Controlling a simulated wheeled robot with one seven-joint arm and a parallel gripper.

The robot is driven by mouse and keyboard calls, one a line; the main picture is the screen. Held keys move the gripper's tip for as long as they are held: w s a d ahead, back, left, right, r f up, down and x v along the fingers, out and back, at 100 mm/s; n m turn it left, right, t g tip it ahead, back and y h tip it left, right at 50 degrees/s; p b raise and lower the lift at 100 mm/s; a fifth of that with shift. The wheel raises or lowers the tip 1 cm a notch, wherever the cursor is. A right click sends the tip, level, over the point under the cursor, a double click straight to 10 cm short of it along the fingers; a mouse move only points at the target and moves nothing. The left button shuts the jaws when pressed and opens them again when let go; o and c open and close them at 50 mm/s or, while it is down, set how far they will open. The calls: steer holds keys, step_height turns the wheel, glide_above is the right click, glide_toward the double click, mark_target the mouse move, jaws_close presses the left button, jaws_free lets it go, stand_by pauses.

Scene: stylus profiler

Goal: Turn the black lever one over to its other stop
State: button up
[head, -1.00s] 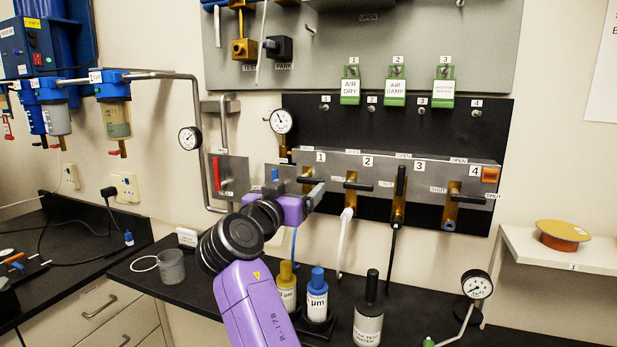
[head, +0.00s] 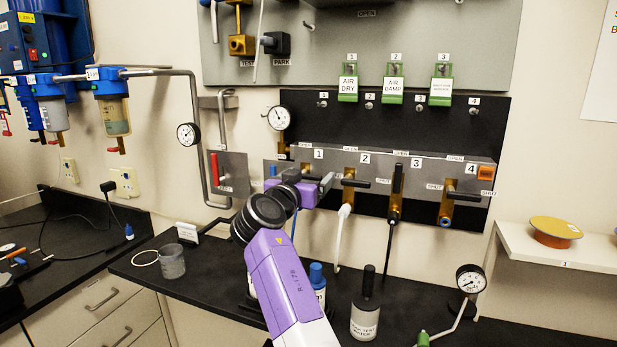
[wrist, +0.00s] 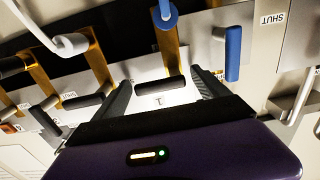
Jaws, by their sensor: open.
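Black lever one (wrist: 160,89) lies crossways over its brass valve (wrist: 172,45) on the grey panel, above the printed 1 in the wrist view. My gripper (wrist: 160,80) is open, with one dark finger on each side of this lever. I see a gap on both sides, but how deep the fingers reach is unclear. In the head view my gripper (head: 326,183) is at the panel just below label 1 and hides most of lever one. A blue hose end (wrist: 166,18) comes out of valve one.
Lever two (head: 355,183) stands crossways beside it, lever three (head: 398,178) is upright, and lever four (head: 466,197) is crossways. A blue handle (wrist: 233,52) is close to my right finger in the wrist view. Bottles (head: 366,312) stand on the bench below.

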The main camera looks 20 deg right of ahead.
steer(key=shift+c, duration=0.3)
steer(key=c, duration=1.3)
steer(key=shift+c, duration=0.2)
